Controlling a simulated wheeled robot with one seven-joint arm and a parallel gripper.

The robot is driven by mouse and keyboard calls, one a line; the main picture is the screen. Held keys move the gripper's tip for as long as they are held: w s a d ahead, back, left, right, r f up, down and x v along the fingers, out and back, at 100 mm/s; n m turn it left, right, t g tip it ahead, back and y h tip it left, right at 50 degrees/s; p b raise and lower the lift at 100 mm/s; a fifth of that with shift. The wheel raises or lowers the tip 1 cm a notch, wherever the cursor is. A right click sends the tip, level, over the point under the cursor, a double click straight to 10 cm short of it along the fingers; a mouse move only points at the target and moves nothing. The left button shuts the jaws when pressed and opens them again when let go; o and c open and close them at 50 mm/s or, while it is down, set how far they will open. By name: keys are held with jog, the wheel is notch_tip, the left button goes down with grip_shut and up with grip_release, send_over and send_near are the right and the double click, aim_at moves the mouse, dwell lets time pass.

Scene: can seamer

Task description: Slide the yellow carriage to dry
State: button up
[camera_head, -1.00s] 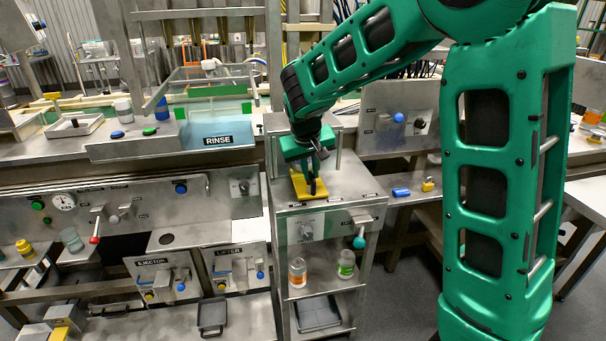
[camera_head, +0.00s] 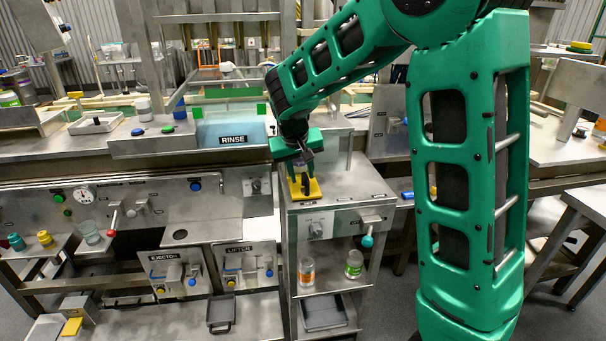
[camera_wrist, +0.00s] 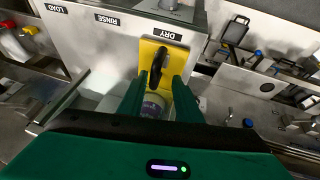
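The yellow carriage (camera_head: 314,188) with its upright black handle (camera_head: 306,184) is on the left part of the steel cabinet's top (camera_head: 355,180). In the wrist view, the yellow plate (camera_wrist: 176,55) lies beside the DRY label (camera_wrist: 168,34), with the black handle (camera_wrist: 158,64) standing from it. My gripper (camera_head: 304,170) is right over the carriage. In the wrist view, the fingers of my gripper (camera_wrist: 160,80) are apart, one on each side of the handle; contact is unclear.
The LOAD (camera_wrist: 57,9) and RINSE (camera_wrist: 106,19) labels follow along the same edge. A teal-knobbed lever (camera_head: 368,240) is on the cabinet front. Two jars (camera_head: 354,264) stand on the shelf below. The cabinet top right of the carriage is clear.

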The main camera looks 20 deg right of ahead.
jog(key=shift+d, duration=0.15)
jog(key=v, duration=1)
jog(key=shift+r, duration=0.25)
jog(key=shift+s, duration=0.1)
jog(key=s+d+f+m+g, duration=0.1)
jog(key=s+d, duration=0.5)
jog(key=s, duration=0.2)
jog(key=s+d+f+m+g, duration=0.1)
jog(key=s+d+f, duration=0.1)
jog(key=s+d, duration=0.5)
jog(key=s+f+m+g+y, duration=0.1)
jog(key=s+f, duration=0.2)
jog(key=s, duration=0.7)
jog(key=s+f+m+g+y, duration=0.1)
jog(key=s+f+y, duration=0.1)
jog(key=s, duration=0.9)
jog(key=shift+a+f, duration=0.3)
jog(key=shift+f, duration=0.15)
